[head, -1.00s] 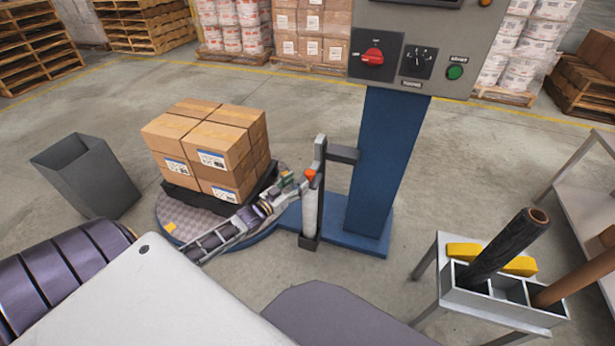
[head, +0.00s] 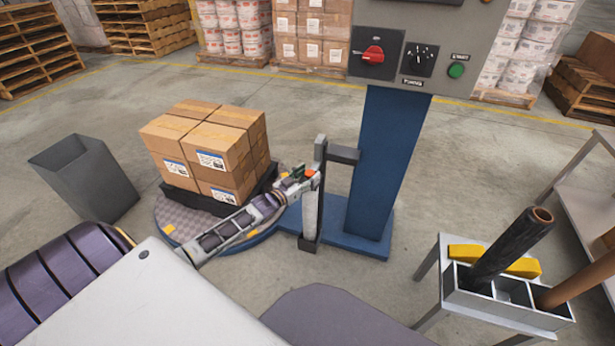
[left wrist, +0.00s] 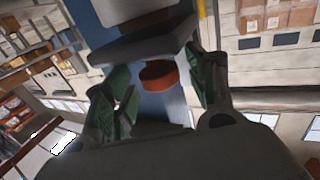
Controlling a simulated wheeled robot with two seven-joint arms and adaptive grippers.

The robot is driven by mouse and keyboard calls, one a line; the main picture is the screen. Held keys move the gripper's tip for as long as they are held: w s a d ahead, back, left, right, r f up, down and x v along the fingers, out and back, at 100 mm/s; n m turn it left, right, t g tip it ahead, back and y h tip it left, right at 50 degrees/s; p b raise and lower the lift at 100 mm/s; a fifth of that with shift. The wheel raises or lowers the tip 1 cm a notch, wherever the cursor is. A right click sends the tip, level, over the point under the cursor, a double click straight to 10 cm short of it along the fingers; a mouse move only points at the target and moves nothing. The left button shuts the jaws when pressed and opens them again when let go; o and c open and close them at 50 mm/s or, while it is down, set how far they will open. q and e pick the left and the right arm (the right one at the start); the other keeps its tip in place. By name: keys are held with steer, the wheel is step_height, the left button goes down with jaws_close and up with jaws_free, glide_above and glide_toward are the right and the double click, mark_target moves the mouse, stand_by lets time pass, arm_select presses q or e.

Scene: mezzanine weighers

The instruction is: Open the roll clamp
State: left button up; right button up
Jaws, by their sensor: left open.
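The film carriage stands as a thin upright post (head: 313,210) beside the blue column, with a small orange-red part (head: 312,174) near its top that appears to be the roll clamp. In the left wrist view the orange-red part (left wrist: 168,75) is a short round knob lying between the two green finger pads. My left gripper (head: 302,175) is at the upper part of the post, open, and partly covers the orange part. Whether either pad touches the knob I cannot tell. My right gripper is not in view.
A turntable (head: 172,214) carries a pallet of brown boxes (head: 207,150) beneath my left arm. The blue column (head: 385,160) holds a grey control panel (head: 432,38). A grey bin (head: 88,178) stands left. A rack (head: 505,300) with rolls stands right.

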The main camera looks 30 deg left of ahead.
arm_select(q)
steer(key=shift+c, duration=0.5)
steer(key=c, duration=0.7)
jaws_close()
